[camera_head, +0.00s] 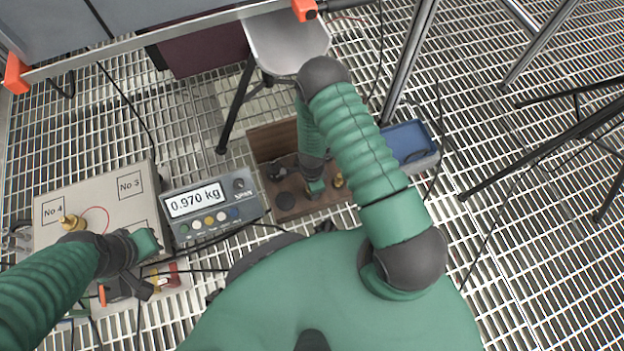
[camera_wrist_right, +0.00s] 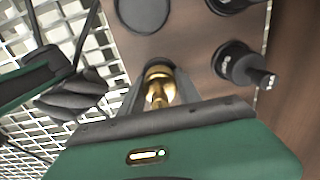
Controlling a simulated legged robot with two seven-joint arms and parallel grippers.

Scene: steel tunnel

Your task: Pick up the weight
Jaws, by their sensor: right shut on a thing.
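A small brass weight (camera_wrist_right: 160,88) sits between the two dark fingers of my right gripper (camera_wrist_right: 155,100) in the right wrist view. A brass knob (camera_head: 337,180) shows beside the right hand in the head view. I cannot tell whether the weight is clear of the box.
A scale display (camera_head: 195,200) reads 0.970 kg, left of the box. Another brass piece (camera_head: 72,222) stands on the grey panel (camera_head: 105,190) marked No 3 and No 4. A blue tray (camera_head: 408,140) lies right of the box. A stool (camera_head: 287,40) stands behind; cables cross the grating.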

